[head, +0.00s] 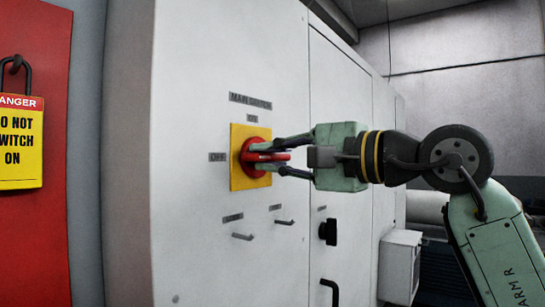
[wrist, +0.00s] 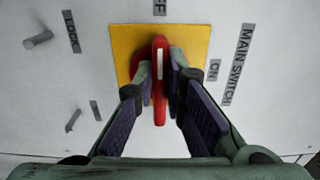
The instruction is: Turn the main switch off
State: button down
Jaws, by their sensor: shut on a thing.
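The main switch is a red rotary handle (head: 268,156) on a yellow square plate (head: 237,178), set in the white cabinet front. ON is labelled above it and OFF to its left in the head view. My gripper (head: 273,157) is shut on the handle, one finger on each side. In the wrist view the red handle (wrist: 159,90) with its white stripe stands between the dark finger pads. It lies upright in that picture, in line with the partly cut-off OFF label (wrist: 159,7), not towards the ON label (wrist: 214,70).
Small pegs (head: 243,237) stick out of the cabinet below the switch, and a black knob (head: 328,232) sits lower right. A red board with a padlock (head: 17,72) and a yellow danger tag (head: 20,150) is at the left. A white box (head: 398,268) stands at the right.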

dwell(0.5)
jog(key=c, duration=1.7)
grip_release()
jog(key=shift+o, duration=0.2)
jog(key=v, duration=1.2)
